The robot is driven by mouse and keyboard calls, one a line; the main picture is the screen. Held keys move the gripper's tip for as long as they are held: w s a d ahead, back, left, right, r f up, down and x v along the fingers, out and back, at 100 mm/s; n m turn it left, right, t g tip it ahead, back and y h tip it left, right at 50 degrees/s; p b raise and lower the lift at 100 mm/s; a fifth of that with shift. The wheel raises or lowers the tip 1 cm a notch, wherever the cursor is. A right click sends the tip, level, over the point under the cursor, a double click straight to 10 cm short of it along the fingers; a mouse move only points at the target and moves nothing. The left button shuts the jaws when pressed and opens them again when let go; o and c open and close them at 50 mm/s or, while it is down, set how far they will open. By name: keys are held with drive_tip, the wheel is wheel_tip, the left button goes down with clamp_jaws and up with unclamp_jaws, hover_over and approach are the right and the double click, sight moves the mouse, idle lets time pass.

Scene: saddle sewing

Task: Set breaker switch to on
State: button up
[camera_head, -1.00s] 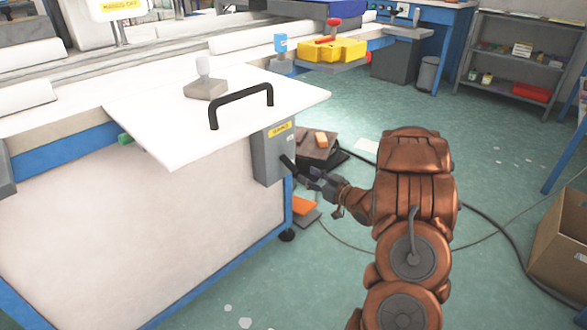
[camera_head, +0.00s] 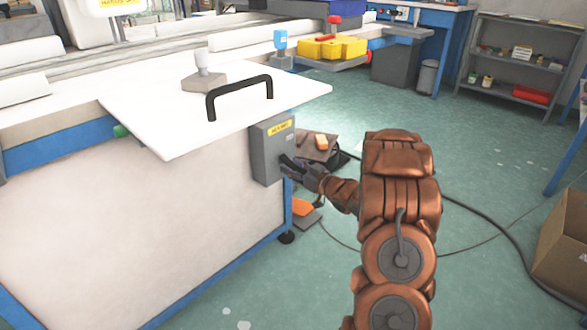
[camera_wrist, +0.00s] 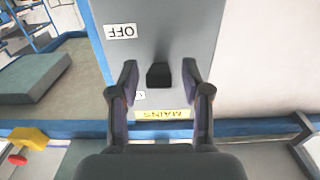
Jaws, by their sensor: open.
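The breaker box (camera_head: 268,152) is grey with a yellow label, fixed to the bench's side under the white panel. In the wrist view the box (camera_wrist: 205,32) appears upside down, with an OFF label (camera_wrist: 121,31) at the top and a yellow MAINS label (camera_wrist: 163,114) at the bottom. The black switch handle (camera_wrist: 159,76) sticks out between my open fingers, with space on both sides. A small white label near MAINS is mostly hidden by a finger. My gripper (camera_head: 290,165) is at the box's front; its fingers (camera_wrist: 160,82) straddle the handle without visible contact.
The white panel (camera_head: 160,115) with a black handle (camera_head: 240,90) overhangs just above the box. A dark low block (camera_head: 318,146) and an orange piece (camera_head: 303,207) lie on the floor behind my gripper. A cardboard box (camera_head: 563,240) stands at right.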

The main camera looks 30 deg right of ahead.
drive_tip(key=shift+c, duration=0.2)
clamp_jaws()
idle(0.6)
